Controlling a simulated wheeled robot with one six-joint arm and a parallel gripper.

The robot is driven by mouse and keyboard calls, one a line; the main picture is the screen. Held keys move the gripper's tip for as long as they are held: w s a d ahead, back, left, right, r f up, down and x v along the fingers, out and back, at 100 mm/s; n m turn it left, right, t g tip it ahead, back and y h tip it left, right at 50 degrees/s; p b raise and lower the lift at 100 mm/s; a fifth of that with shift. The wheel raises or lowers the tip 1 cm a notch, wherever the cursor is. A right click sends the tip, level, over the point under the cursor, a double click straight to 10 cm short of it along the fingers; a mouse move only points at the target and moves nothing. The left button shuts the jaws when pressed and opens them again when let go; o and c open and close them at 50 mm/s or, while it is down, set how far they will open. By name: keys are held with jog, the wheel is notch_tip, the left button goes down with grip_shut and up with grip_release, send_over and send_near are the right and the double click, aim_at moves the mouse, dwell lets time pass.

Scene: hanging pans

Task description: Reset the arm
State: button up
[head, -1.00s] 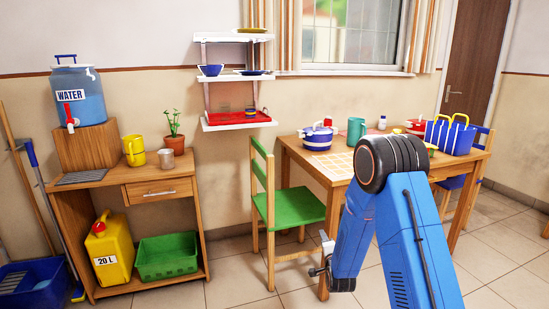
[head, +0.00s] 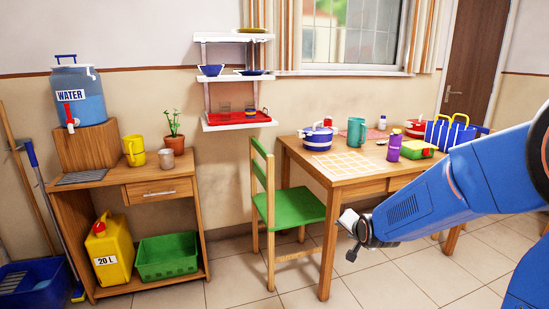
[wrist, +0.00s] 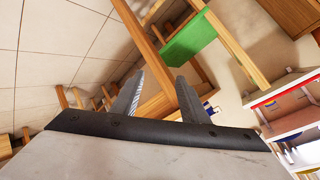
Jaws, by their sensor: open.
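Beyond the fingers the tilted view shows the chair's green seat (wrist: 188,40) and wooden legs. The gripper holds nothing and appears apart from the table and chair.
The wooden table (head: 340,178) holds a blue pot (head: 317,137), a teal mug (head: 356,131), a purple bottle (head: 394,147) and a striped bag (head: 449,135). A wall shelf (head: 237,125) hangs behind. A wooden cabinet (head: 130,195) stands left. Floor between cabinet and chair is clear.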

jog(key=s+d+r+n+g, duration=0.1)
jog(key=s+r+n+g, duration=0.1)
jog(key=s, duration=1.1)
jog(key=s+d+r+n+g, duration=0.2)
jog(key=s+n, duration=0.1)
jog(key=s, duration=1)
jog(key=s+d+r+n+g, duration=0.1)
jog(key=s+r+n+g, duration=0.1)
jog(key=s, duration=1.1)
jog(key=shift+d+r+n+h, duration=0.25)
jog(key=shift+r+n+h, duration=0.15)
jog(key=shift+n, duration=0.3)
dwell(1.7)
